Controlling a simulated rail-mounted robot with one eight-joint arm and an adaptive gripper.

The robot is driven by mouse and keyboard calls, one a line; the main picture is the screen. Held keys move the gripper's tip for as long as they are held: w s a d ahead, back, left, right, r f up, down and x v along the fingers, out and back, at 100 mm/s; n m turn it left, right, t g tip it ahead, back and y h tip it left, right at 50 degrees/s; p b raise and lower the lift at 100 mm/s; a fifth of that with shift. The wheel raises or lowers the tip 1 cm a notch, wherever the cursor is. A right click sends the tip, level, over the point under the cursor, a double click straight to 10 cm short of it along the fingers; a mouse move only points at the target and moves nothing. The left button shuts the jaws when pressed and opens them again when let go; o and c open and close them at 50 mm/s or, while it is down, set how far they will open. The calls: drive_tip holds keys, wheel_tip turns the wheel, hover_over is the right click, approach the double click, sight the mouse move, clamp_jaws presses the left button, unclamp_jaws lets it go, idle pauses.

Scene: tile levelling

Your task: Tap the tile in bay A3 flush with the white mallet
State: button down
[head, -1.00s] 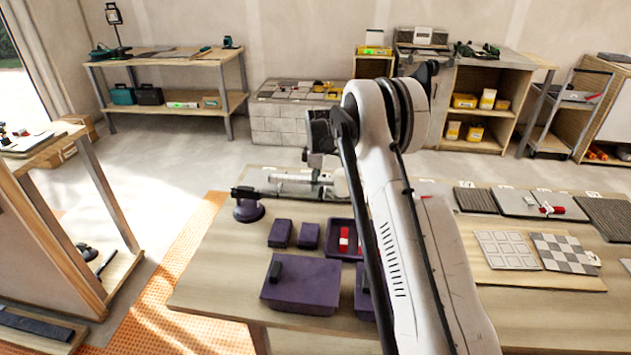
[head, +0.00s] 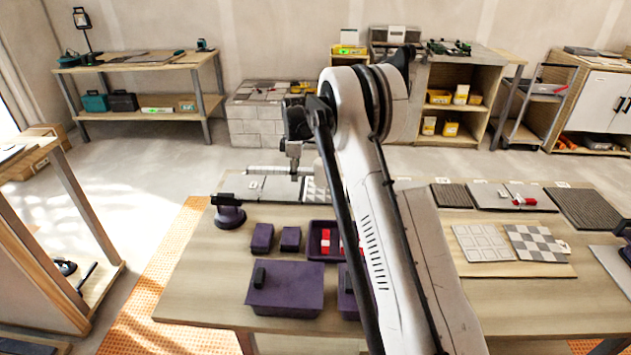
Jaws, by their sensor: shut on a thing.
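My gripper (head: 294,172) points down over the far left part of the workbench, small in the head view and partly beside my arm. It is shut on what appears to be the white mallet (head: 319,171), whose pale head shows just right of the fingers, partly hidden by my arm. Below is a tile panel (head: 270,190) with grey and patterned tiles. Bay A3 cannot be picked out, as the labels are too small to read and my arm covers the panel's right side. Whether the mallet touches a tile cannot be told.
A purple suction cup tool (head: 229,213) stands left of the panel. Purple boxes (head: 285,288) and a purple tray (head: 318,254) with red-and-white pieces lie nearer. Right of my arm are dark ribbed tiles (head: 590,207) and a board with patterned tiles (head: 482,243).

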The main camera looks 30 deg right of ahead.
drive_tip(key=w+d+r+p, duration=0.3)
drive_tip(key=w+d+r, duration=0.1)
drive_tip(key=w, duration=0.3)
drive_tip(key=shift+s+a+f+b, duration=0.1)
drive_tip(key=shift+f+b, duration=0.7)
drive_tip(key=shift+f, duration=1.4)
drive_tip(key=shift+s+a+f+b, duration=0.1)
drive_tip(key=shift+f+b, duration=0.7)
drive_tip(key=shift+f, duration=1.35)
drive_tip(key=shift+r+p, duration=0.7)
drive_tip(key=shift+r, duration=1.8)
drive_tip(key=shift+f, duration=0.1)
wheel_tip(320, 180, down, 6)
drive_tip(key=b, duration=0.3)
drive_tip(key=shift+r, duration=0.2)
drive_tip(key=shift+r+p, duration=0.8)
drive_tip(key=shift+r, duration=1.95)
